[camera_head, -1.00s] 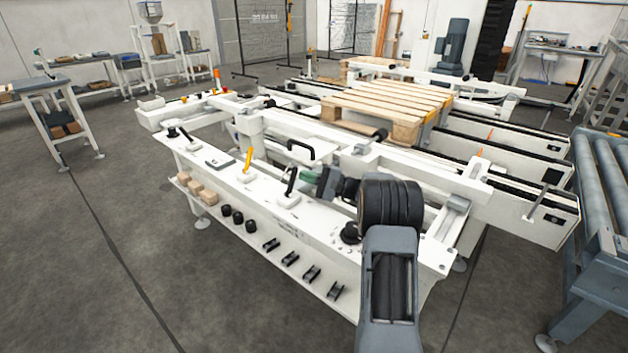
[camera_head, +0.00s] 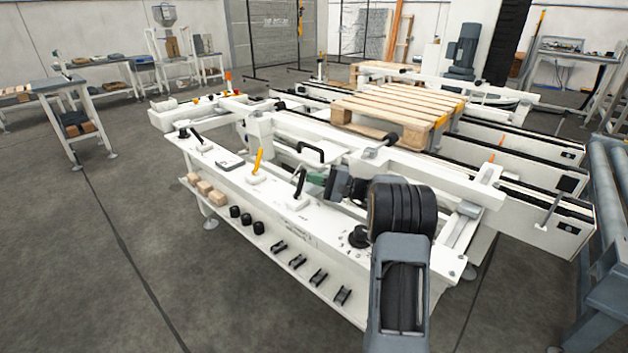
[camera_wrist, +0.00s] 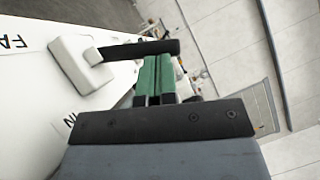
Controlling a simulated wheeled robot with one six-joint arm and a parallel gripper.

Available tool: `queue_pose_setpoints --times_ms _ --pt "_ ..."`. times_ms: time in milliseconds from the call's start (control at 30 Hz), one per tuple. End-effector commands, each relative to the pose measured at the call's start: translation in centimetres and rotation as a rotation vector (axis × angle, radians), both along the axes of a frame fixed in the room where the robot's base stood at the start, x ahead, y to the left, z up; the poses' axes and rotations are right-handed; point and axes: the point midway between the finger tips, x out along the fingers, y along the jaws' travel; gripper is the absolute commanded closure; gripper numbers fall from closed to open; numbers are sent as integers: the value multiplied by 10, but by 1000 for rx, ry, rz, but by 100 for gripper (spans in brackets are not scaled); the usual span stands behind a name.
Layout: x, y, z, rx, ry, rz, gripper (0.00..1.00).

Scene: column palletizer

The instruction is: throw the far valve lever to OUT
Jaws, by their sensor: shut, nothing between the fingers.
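The valve lever by my gripper has a black handle (camera_head: 300,182) on a pale block on the white bench. The wrist view shows its black handle (camera_wrist: 140,49) and pale block (camera_wrist: 78,62), with partly cut-off lettering "FA" on one side and "IN" on the other. An OUT mark is not visible. My gripper (camera_head: 312,179) is shut and empty, just right of the handle. Its green fingers (camera_wrist: 154,76) sit close beside the handle's free end in the wrist view; I cannot tell whether they touch.
A yellow lever (camera_head: 257,161) and another black lever (camera_head: 196,135) stand farther left on the bench. A black arched handle (camera_head: 311,152) is behind my gripper. A wooden pallet (camera_head: 395,108) lies on the conveyor behind. Floor to the left is open.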

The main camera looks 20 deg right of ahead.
Motion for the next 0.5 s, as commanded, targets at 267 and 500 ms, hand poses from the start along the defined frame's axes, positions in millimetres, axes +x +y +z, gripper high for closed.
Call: queue_pose_setpoints --times_ms 267,500 --pt "-2 6 5 -99 -47 1 100" --pt "-7 17 11 -279 -130 1 100"
